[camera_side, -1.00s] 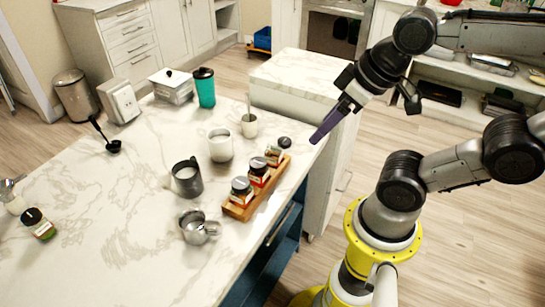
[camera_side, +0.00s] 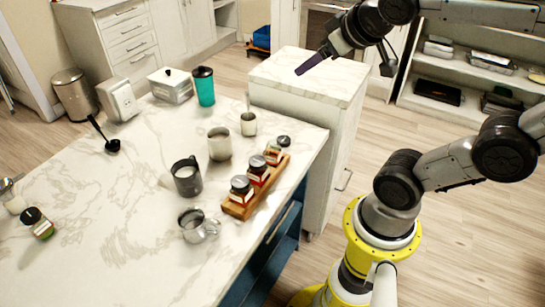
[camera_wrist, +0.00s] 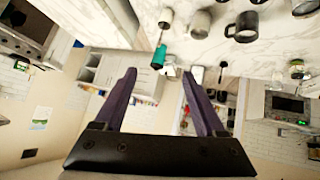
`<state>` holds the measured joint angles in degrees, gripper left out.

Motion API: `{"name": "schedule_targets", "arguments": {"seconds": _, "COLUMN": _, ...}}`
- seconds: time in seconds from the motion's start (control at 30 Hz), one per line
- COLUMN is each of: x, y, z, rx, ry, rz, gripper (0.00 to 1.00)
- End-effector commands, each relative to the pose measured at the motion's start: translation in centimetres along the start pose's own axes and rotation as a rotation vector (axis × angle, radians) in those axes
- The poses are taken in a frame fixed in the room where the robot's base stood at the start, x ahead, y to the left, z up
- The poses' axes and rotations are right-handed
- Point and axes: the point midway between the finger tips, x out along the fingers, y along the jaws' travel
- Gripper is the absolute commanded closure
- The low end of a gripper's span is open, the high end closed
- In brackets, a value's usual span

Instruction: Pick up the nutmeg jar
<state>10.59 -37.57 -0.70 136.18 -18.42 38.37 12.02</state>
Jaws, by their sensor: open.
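Several spice jars with dark lids stand in a wooden rack on the marble counter, among them a front jar (camera_side: 240,190), a middle jar (camera_side: 257,171) and a back jar (camera_side: 272,155). The labels are too small to read, so I cannot tell which is the nutmeg. My gripper (camera_side: 298,71) is open and empty, high above the small side cabinet and well away from the jars. Its two purple fingers (camera_wrist: 158,74) spread apart in the wrist view, with nothing between them but distant cupboards.
The wooden rack (camera_side: 232,211) sits at the counter's right edge. Around it stand a metal pitcher (camera_side: 195,225), a dark mug (camera_side: 187,178), a pale mug (camera_side: 219,144) and a small cup (camera_side: 248,124). A teal tumbler (camera_side: 205,87) stands further back. The counter's middle left is clear.

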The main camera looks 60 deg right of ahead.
Motion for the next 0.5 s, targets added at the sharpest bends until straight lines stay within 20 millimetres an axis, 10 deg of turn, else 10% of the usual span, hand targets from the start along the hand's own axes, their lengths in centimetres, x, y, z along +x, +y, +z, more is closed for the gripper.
{"name": "schedule_targets", "arguments": {"seconds": 0.27, "x": 3.1, "y": 5.5, "z": -6.3, "rx": -0.005, "ry": 0.297, "rz": 0.161, "gripper": 0.28}}
{"name": "schedule_targets", "arguments": {"seconds": 0.5, "x": 5.5, "y": 5.0, "z": -8.4, "rx": -0.089, "ry": 0.464, "rz": 0.030, "gripper": 0.28}}
